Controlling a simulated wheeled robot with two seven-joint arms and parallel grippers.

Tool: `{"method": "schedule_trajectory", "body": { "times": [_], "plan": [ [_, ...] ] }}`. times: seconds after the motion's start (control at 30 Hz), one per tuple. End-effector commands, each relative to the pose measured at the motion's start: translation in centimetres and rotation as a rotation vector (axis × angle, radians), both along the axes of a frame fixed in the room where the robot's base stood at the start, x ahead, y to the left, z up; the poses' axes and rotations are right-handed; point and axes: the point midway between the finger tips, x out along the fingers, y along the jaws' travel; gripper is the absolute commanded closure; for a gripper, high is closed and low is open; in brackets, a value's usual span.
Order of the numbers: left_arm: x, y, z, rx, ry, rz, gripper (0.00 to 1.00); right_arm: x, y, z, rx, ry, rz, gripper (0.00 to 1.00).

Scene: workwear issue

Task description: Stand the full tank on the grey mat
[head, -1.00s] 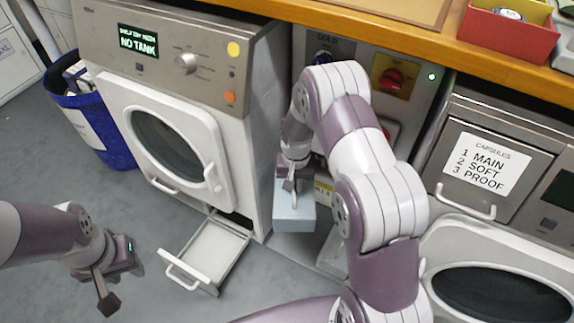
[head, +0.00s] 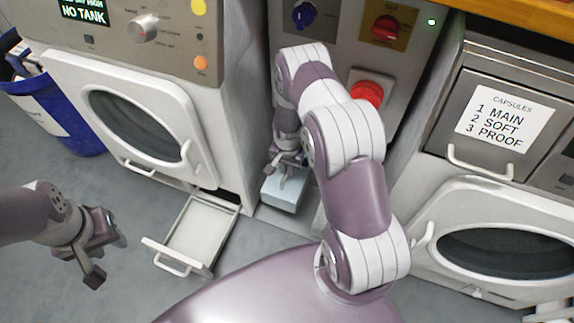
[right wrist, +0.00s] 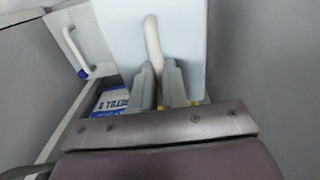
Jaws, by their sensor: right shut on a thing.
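The tank is a pale blue box (head: 283,193) low in front of the middle panel. It also fills the top of the right wrist view (right wrist: 188,30), with its white handle (right wrist: 153,42). My right gripper (head: 288,163) is shut on that handle, above the tank; its fingers show on both sides of the handle in the right wrist view (right wrist: 159,82). I cannot tell how full the tank is, or whether its base touches anything. My left gripper (head: 108,258) is empty and apart, over the floor at left. I cannot make out the grey mat for certain.
The left machine (head: 140,115) reads "NO TANK", and its empty drawer (head: 203,232) is pulled out beside the tank. A red knob (head: 366,95) is behind my right arm. A blue bin (head: 55,115) stands at far left, the capsule machine (head: 503,120) at right.

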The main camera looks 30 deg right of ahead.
Motion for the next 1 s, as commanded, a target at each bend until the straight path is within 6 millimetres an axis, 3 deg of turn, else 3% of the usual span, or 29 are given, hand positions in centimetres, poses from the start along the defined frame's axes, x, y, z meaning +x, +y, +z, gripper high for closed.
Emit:
{"method": "schedule_trajectory", "body": {
  "times": [0.03,0.6,0.8,1.0],
  "plan": [
    [0.0,0.0,-1.3,0.0,0.0,0.0,0.62,0.1,0.0,-1.3,0.0,-0.003,0.0,1.0],
    [0.0,0.0,-8.5,0.0,0.0,0.0,0.62,0.2,0.0,-9.1,-0.001,-0.003,0.001,1.0],
    [0.0,0.0,-9.9,0.0,0.0,0.0,0.62,0.2,0.0,-11.4,-0.001,-0.003,0.001,1.0],
    [0.0,0.0,-10.4,0.0,0.0,0.0,0.62,0.2,0.0,-12.4,-0.001,-0.003,0.001,1.0]
  ]
}}
